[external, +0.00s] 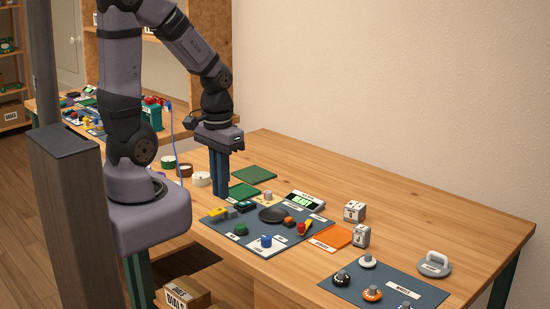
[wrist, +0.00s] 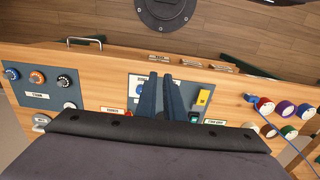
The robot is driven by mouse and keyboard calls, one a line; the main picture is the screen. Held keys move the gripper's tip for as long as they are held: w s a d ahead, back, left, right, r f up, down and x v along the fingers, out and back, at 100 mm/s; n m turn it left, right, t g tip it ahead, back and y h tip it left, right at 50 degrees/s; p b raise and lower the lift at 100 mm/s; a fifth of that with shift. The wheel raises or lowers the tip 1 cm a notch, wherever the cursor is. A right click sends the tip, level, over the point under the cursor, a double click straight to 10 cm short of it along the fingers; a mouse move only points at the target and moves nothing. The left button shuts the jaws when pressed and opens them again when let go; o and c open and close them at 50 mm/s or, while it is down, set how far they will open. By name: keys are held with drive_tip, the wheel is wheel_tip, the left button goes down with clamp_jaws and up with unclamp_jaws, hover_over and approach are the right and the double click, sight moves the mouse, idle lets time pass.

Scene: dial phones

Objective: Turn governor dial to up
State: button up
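In the wrist view, orange (wrist: 37,78) and blue (wrist: 11,74) dials show at far left. The small labels are unreadable, so I cannot tell which dial is the governor. My gripper (external: 219,178) points down near the left end of the other mat, far from the dials. Its blue fingers (wrist: 161,78) stand slightly apart, with nothing visibly held.
A mat (external: 213,219) with a dark round disc (external: 273,214) and small coloured items lies between my gripper and the dials.

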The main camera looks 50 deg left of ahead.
drive_tip(key=o, duration=0.5)
drive_tip(key=shift+w+f, duration=0.1)
drive_tip(key=shift+w, duration=0.15)
drive_tip(key=shift+o, duration=0.7)
drive_tip(key=w+a+f+t+b, duration=0.1)
drive_tip(key=w+a+f+b, duration=0.1)
drive_tip(key=w, duration=0.5)
drive_tip(key=w+a+f+n+t+b, duration=0.1)
drive_tip(key=w+a, duration=0.3)
drive_tip(key=w, duration=0.4)
drive_tip(key=shift+w+f+n+t+b, duration=0.2)
drive_tip(key=shift+f+n+t+b, duration=0.1)
drive_tip(key=shift+f+b, duration=0.4)
drive_tip(key=n+t+y+b, duration=0.1)
drive_tip(key=t+b, duration=0.1)
approach(268, 192)
drive_tip(key=shift+p+x, duration=1.05)
drive_tip(key=shift+x, duration=3)
drive_tip(key=shift+a, duration=0.15)
clamp_jaws()
